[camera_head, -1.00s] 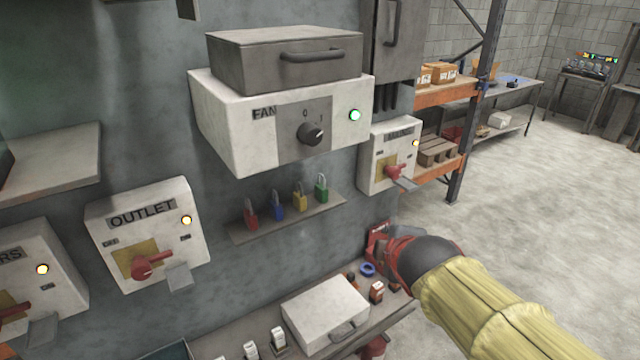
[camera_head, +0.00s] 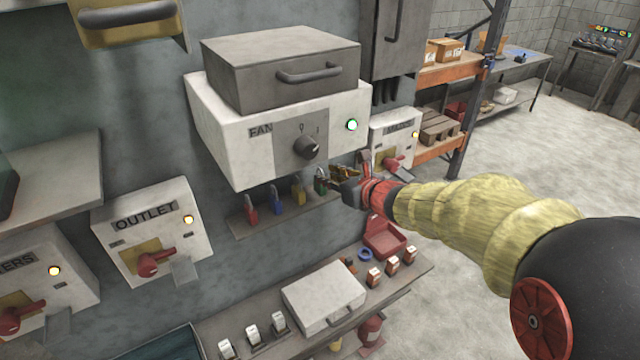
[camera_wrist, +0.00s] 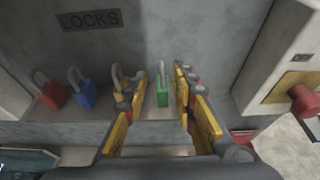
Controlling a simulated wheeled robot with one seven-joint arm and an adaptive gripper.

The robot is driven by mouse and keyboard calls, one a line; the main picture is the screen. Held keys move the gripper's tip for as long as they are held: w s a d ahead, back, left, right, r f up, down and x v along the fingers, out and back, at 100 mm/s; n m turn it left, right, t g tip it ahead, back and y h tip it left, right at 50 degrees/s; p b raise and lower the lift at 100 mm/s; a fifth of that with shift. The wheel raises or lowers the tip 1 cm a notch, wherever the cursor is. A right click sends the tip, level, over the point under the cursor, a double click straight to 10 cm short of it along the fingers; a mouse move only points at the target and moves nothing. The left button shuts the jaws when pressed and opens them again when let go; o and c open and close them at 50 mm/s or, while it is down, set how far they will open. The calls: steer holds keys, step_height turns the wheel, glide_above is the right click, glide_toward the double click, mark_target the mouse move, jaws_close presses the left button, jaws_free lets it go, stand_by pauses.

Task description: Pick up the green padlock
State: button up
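The green padlock (camera_wrist: 162,92) stands upright on a small wall shelf, at the right end of a row of padlocks. In the wrist view it shows between the two yellow-padded fingers of my gripper (camera_wrist: 165,112), which are spread apart with a gap on each side of it. In the head view my gripper (camera_head: 332,177) is at the shelf's right end, and the green padlock (camera_head: 320,182) is partly hidden by the fingers.
Yellow (camera_head: 298,194), blue (camera_head: 276,202) and red (camera_head: 251,209) padlocks stand to the left on the shelf (camera_head: 262,224). The fan box (camera_head: 230,135) overhangs the shelf. A switch box (camera_wrist: 282,88) is close on the right. A lower bench holds a white case (camera_head: 322,298).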

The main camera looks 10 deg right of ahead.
mark_target(322, 170)
steer(key=x, duration=0.5)
steer(key=shift+w+d+r, duration=0.1)
steer(key=shift+w+r, duration=0.1)
steer(key=shift+r, duration=0.2)
steer(key=c, duration=0.3)
steer(key=c, duration=0.4)
jaws_close()
